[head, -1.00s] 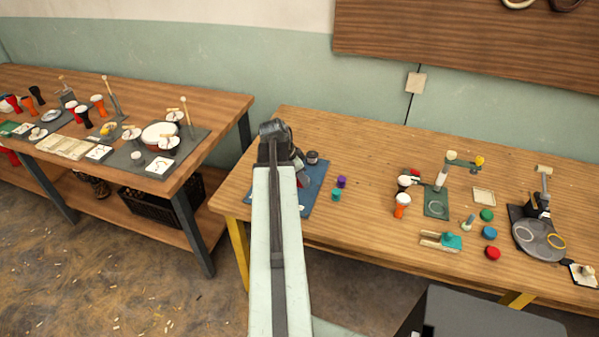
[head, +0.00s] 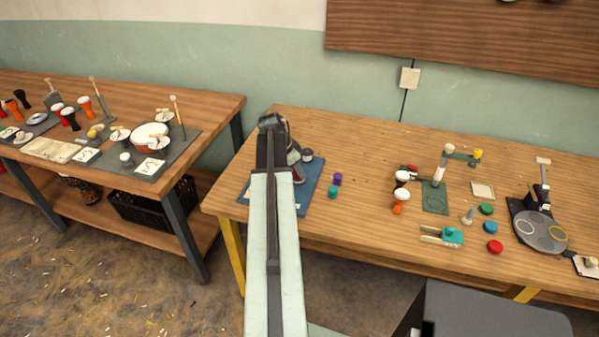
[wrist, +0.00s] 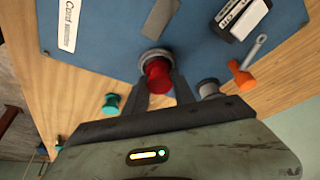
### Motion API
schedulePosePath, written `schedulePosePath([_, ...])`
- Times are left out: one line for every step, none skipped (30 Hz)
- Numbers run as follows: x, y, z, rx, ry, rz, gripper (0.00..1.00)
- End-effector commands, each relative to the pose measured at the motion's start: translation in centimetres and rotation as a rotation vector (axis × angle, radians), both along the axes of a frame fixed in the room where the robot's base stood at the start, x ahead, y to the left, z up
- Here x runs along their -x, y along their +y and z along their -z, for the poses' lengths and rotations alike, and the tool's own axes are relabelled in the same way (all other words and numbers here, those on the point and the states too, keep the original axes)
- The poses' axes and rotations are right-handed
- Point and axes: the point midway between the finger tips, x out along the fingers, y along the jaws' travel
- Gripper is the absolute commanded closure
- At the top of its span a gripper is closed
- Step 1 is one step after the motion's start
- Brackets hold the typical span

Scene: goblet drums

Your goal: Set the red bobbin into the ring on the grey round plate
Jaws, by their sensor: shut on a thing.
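The red bobbin (wrist: 158,76) is between the two fingers of my gripper (wrist: 160,88) in the wrist view. My gripper is shut on it, over the blue mat (wrist: 100,45). A grey ring-shaped piece (wrist: 154,57) shows at the bobbin's far end; I cannot tell whether the bobbin touches the mat. In the head view a bit of red shows beside my arm, which hides most of the gripper. The grey round plate (head: 540,243) lies at the right of the table, with a pale ring (head: 525,227) and a yellow ring (head: 557,234) on it.
A grey bobbin (wrist: 208,88) and an orange piece (wrist: 241,76) are close right of my gripper; a teal bobbin (wrist: 112,103) is left. Goblet drums (head: 401,195), a green stand (head: 436,198) and coloured pucks (head: 490,227) stand between mat and plate.

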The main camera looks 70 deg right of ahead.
Motion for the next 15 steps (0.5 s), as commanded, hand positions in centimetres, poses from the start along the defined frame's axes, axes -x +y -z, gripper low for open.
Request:
schedulePosePath([0.0,0.0,0.0,0.0,0.0,0.0,1.0])
schedulePosePath([0.0,0.0,0.1,0.0,0.0,0.0,1.0])
schedulePosePath([0.0,0.0,0.3,0.0,0.0,0.0,1.0])
schedulePosePath([0.0,0.0,0.4,0.0,0.0,0.0,1.0])
schedulePosePath([0.0,0.0,0.5,0.0,0.0,0.0,1.0])
schedulePosePath([0.1,0.0,0.7,0.0,0.0,0.001,1.0])
schedulePosePath([0.1,-0.1,0.7,0.0,0.0,0.001,1.0])
schedulePosePath([0.1,-0.1,0.8,0.0,0.0,0.002,1.0])
schedulePosePath([0.2,-0.1,1.0,0.0,0.0,0.003,1.0])
schedulePosePath([0.2,-0.1,1.1,-0.001,-0.001,0.003,1.0])
schedulePosePath([0.2,-0.1,1.2,-0.001,0.0,0.004,1.0])
schedulePosePath([0.3,-0.1,1.3,-0.002,-0.001,0.004,1.0])
schedulePosePath([0.3,-0.1,1.4,-0.003,-0.001,0.006,1.0])
schedulePosePath([0.3,-0.1,1.3,-0.003,-0.002,0.007,1.0])
schedulePosePath([0.4,-0.1,1.3,-0.004,-0.003,0.008,1.0])
